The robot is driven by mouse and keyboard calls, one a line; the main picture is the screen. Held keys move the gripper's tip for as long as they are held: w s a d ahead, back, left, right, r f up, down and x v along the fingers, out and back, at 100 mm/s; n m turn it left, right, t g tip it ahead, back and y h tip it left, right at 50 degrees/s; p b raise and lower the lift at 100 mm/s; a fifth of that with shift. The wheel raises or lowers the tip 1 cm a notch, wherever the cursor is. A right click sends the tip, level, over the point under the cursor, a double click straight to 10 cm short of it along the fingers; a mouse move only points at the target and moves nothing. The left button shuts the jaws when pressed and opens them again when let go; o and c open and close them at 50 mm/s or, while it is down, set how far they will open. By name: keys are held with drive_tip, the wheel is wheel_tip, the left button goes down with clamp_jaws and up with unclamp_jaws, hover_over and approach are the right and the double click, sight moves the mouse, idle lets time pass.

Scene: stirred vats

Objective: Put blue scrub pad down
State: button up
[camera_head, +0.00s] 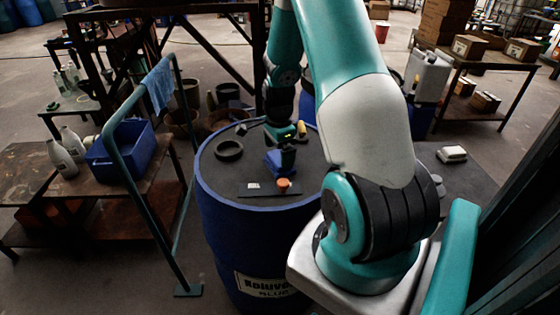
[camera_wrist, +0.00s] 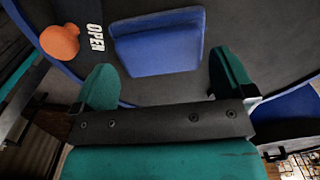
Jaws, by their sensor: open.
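The blue scrub pad (camera_wrist: 158,43) lies on the dark top of a blue drum (camera_head: 222,185). In the wrist view it is a rounded blue block just beyond and between my fingertips. In the head view the pad (camera_head: 273,166) shows partly, below my gripper (camera_head: 284,155). My gripper (camera_wrist: 162,75) is open, with one teal finger on each side and a gap between them. The fingers appear apart from the pad; whether they touch it in depth I cannot tell.
An orange knob (camera_head: 284,184) and a dark plate marked "OPEN" (camera_wrist: 95,37) are beside the pad. A black ring (camera_head: 229,150) lies on the drum top to the left. A teal rail (camera_head: 133,200) stands left of the drum, near a blue bin (camera_head: 122,148).

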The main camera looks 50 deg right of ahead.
wheel_tip(320, 180, down, 2)
drive_tip(key=shift+f, duration=0.1)
drive_tip(key=c, duration=0.7)
